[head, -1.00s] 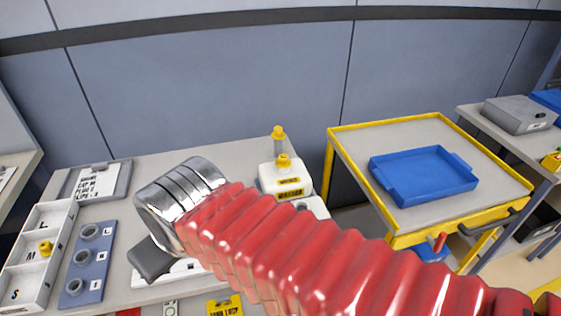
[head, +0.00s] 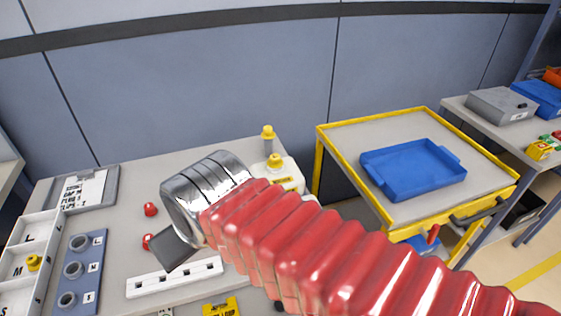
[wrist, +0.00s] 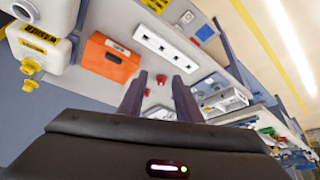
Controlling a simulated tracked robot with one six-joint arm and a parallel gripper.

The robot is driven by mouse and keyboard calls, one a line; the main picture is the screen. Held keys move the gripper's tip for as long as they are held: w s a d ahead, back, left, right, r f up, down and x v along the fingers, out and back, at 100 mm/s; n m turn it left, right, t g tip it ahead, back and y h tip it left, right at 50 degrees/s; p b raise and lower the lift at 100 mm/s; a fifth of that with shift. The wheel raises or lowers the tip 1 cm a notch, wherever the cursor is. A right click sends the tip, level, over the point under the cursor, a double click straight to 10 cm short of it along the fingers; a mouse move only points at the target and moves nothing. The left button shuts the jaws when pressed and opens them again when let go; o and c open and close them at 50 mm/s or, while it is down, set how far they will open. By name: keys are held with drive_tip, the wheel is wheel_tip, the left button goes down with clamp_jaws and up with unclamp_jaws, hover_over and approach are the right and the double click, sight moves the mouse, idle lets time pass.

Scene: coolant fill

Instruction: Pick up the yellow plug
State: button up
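A small yellow plug (head: 33,263) sits in the M compartment of the white tray (head: 50,226) at the far left of the head view. I cannot make it out in the wrist view. My gripper (head: 168,256) is over the bench, to the right of the tray and the plug and apart from them. The wrist view shows its two dark fingers (wrist: 158,96) spread with nothing held between them. Red plugs (wrist: 161,78) lie on the bench beyond the fingertips.
A blue-grey holder (head: 88,246) with round sockets stands beside the tray. A white strip (head: 195,272) lies near the gripper. A white jug (head: 288,168) with yellow caps stands at the bench's right. An orange case (wrist: 110,58) shows in the wrist view. A blue tray (head: 413,200) rests on a cart.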

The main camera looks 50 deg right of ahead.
drive_tip(key=shift+o, duration=0.5)
drive_tip(key=shift+o, duration=1.4)
drive_tip(key=shift+w+d+r+m, duration=0.25)
drive_tip(key=shift+w+d+m, duration=0.05)
drive_tip(key=shift+m, duration=0.1)
drive_tip(key=w+d+r+m+g, duration=0.1)
drive_tip(key=w+d+r+m, duration=0.2)
drive_tip(key=w+d+m, duration=0.35)
drive_tip(key=w+d+r+m+g, duration=0.1)
drive_tip(key=w+d+r+m, duration=0.2)
drive_tip(key=d+m, duration=0.65)
drive_tip(key=d+f+m, duration=0.1)
drive_tip(key=d+m, duration=1.5)
drive_tip(key=d, duration=0.6)
drive_tip(key=shift+w+f+g+y, duration=0.2)
drive_tip(key=shift+w+g+y, duration=0.1)
drive_tip(key=shift+w+y, duration=0.15)
drive_tip(key=shift+d+f, duration=0.1)
hover_over(279, 157)
wheel_tip(279, 157, down, 8)
drive_tip(key=shift+f, duration=0.1)
